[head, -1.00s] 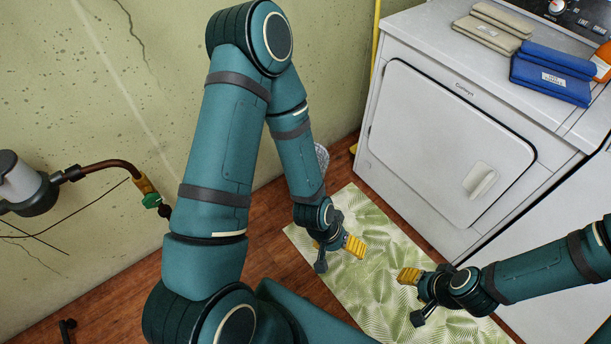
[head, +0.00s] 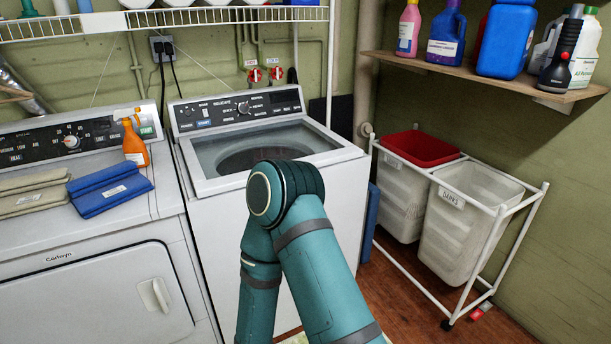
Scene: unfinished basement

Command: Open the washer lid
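The white washer (head: 335,165) stands in the middle of the head view, with a dark control panel along its back. Its lid (head: 265,146) looks like a grey see-through panel lying flat in the top, with the round drum faintly visible below it. The lid appears closed. The elbow of one of my arms rises in front of the washer and covers part of its front edge. Neither of my grippers is in view.
A white dryer (head: 75,240) stands close on the left, with folded cloths (head: 110,188) and an orange spray bottle (head: 133,143) on top. A wheeled laundry sorter (head: 455,220) stands at the right. Bottles crowd the shelf (head: 470,75) above it.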

